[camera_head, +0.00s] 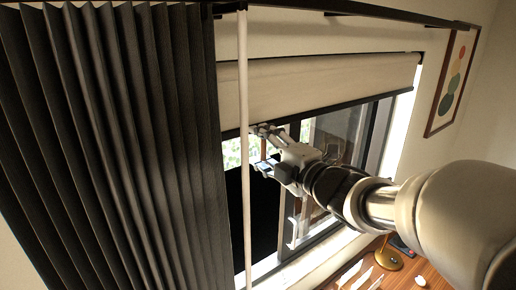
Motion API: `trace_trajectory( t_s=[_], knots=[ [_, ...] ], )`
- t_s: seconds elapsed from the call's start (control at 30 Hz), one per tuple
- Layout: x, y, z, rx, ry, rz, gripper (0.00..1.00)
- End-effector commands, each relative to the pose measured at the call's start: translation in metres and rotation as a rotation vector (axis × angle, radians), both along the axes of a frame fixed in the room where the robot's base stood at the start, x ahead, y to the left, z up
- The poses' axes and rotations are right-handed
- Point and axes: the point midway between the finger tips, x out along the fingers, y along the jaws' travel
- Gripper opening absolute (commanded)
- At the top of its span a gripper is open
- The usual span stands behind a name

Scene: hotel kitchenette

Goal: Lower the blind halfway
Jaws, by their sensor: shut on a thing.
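The cream roller blind (330,82) hangs over the upper part of the window, with a dark bar (345,103) along its bottom edge. Glass shows below it. My gripper (260,148) reaches in from the right to the left end of the blind. Its upper finger meets the dark bottom bar, and the lower finger is below it. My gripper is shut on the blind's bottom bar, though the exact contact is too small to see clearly.
A dark pleated curtain (110,130) fills the left side. A pale vertical rod (243,215) hangs just left of my gripper. A framed picture (453,82) is on the right wall. A wooden desk (408,278) with a brass lamp (388,262) stands below the window.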

Motion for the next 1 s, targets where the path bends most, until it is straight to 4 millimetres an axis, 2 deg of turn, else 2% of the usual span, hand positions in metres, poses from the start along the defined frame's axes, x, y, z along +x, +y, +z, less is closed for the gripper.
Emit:
trace_trajectory(
  t_s=[0.03, 0.8, 1.0],
  knots=[
    [0.000, 0.000, -0.023, -0.002, 0.000, 0.000, 0.12],
    [0.000, 0.000, -0.207, -0.001, 0.002, 0.000, 0.12],
    [0.000, 0.000, -0.250, -0.001, 0.002, 0.000, 0.12]
  ],
)
